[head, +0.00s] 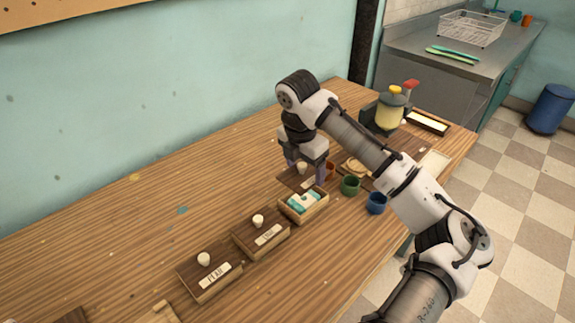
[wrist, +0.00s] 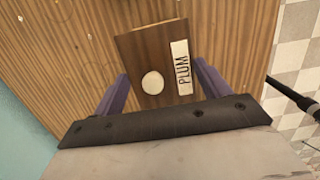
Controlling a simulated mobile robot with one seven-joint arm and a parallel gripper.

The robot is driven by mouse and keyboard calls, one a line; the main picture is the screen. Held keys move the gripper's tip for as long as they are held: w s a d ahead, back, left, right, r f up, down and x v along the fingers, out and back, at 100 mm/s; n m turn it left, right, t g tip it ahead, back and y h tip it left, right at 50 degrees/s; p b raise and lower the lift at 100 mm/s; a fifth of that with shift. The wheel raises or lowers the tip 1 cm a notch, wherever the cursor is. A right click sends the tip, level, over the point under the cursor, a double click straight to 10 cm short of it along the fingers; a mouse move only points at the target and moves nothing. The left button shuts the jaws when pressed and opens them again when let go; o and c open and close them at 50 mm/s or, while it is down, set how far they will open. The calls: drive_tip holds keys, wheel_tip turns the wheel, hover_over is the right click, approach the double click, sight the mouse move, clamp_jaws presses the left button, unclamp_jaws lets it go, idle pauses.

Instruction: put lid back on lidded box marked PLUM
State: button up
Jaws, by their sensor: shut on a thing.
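My gripper (head: 305,174) is shut on a dark wooden lid (head: 291,181) with a pale round knob. In the wrist view the lid (wrist: 140,52) sits between the two purple fingers (wrist: 161,72), and its white label reads PLUM. An open wooden box (head: 318,211) with teal and white contents stands on the table just in front of the held lid in the head view. The lid is apart from the box's opening, which shows uncovered. The head view does not clearly show how high the lid is above the table. The open box's own label cannot be read.
Two lidded boxes, a middle one (head: 248,235) and a front one (head: 196,278), stand in a row with the open box; their labels are hard to read. A green cup (head: 350,186) and a blue cup (head: 376,203) stand right of the open box. The table's left side is mostly clear.

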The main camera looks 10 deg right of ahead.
drive_tip(key=b, duration=0.4)
hover_over(305, 198)
drive_tip(key=shift+s+a+f, duration=0.1)
drive_tip(key=shift+f, duration=1.15)
drive_tip(key=shift+a+f, duration=0.1)
drive_tip(key=shift+f, duration=1.1)
drive_tip(key=shift+f+b, duration=0.35)
drive_tip(key=shift+f, duration=0.4)
drive_tip(key=shift+f+p, duration=0.4)
drive_tip(key=shift+f, duration=0.2)
idle(0.3)
drive_tip(key=o, duration=1)
drive_tip(key=shift+o, duration=0.2)
drive_tip(key=shift+r+p, duration=2.95)
drive_tip(key=shift+r, duration=0.6)
drive_tip(key=shift+c, duration=0.3)
